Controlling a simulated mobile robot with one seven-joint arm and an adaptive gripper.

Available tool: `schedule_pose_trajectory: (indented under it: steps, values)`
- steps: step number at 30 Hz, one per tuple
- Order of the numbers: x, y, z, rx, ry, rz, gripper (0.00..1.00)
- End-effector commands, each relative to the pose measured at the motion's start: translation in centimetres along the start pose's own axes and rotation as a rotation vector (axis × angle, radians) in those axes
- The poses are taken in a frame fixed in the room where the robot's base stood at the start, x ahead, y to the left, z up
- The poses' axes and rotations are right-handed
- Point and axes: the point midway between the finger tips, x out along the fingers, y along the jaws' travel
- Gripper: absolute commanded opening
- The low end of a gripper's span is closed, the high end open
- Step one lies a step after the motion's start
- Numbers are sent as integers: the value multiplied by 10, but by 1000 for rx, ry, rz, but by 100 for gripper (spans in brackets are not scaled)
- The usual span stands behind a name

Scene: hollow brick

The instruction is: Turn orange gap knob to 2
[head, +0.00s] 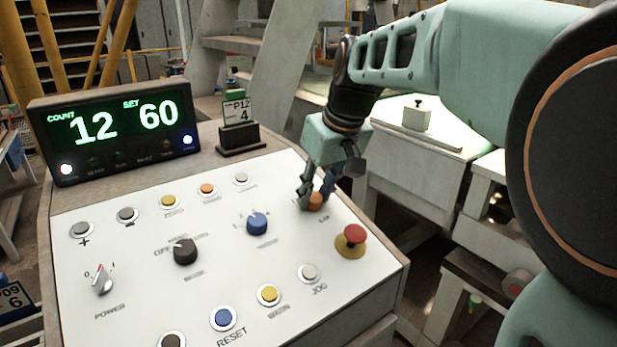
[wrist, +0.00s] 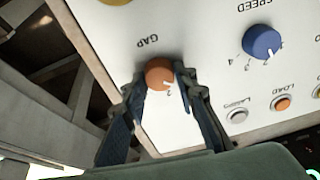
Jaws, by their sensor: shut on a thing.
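The orange gap knob (head: 315,201) is on the right part of the white sloped panel (head: 130,280). In the wrist view the orange knob (wrist: 159,74) sits under the word GAP, with a white pointer mark on its lower right side, close to a printed 2. My gripper (head: 313,197) is at the knob, with one finger on each side. The wrist view shows my gripper (wrist: 160,82) shut on the knob. The fingers hide part of the knob's scale, so its other numbers cannot be read.
A blue speed knob (head: 257,223) is left of the orange knob, and a red mushroom button (head: 352,239) is below right. A black selector (head: 184,251) and several push buttons share the panel. A display (head: 115,130) reading 12 and 60 stands behind.

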Motion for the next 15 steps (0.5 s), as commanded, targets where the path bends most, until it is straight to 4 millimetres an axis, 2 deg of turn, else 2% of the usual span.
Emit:
schedule_pose_trajectory:
  steps: [15]
  values:
    - [-2, 0, 0, 423, -1, 48, 2]
